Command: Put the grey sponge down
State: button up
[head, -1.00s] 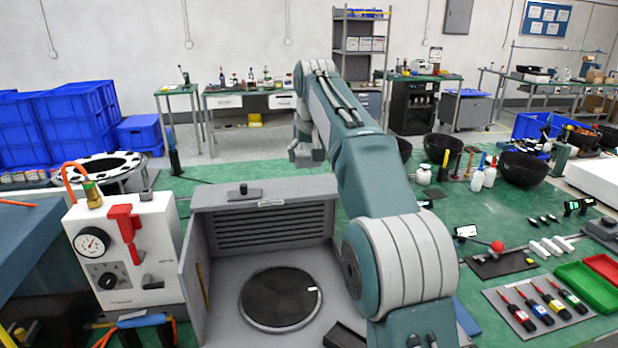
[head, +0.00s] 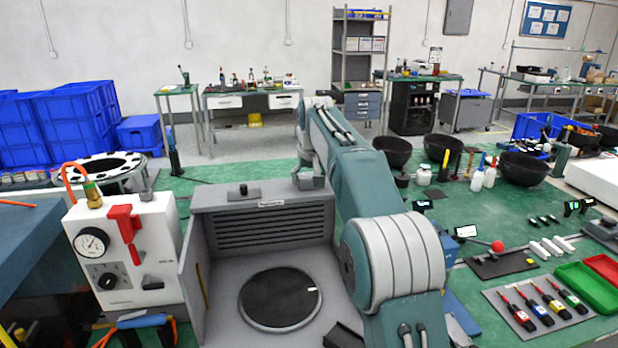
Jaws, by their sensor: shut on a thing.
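The grey sponge cannot be made out in the head view. My arm reaches forward over the green bench, and its wrist end shows just above the back wall of a grey open-fronted box. My gripper's fingers and anything between them are hidden behind that wall and my own arm links.
The grey box (head: 268,216) has a round dark plate (head: 280,298) on its floor. A white gauge unit (head: 125,250) stands at its left.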

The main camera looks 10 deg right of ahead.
jog(key=o, duration=0.8)
jog(key=shift+c, duration=0.2)
jog(key=shift+f, duration=0.1)
jog(key=v, duration=1)
jog(key=s+r, duration=0.2)
jog(key=s, duration=0.9)
jog(key=s+f, duration=0.9)
jog(key=s, duration=0.5)
jog(key=s+f+t, duration=0.1)
jog(key=s+f, duration=0.8)
jog(key=s, duration=0.6)
jog(key=shift+r, duration=0.1)
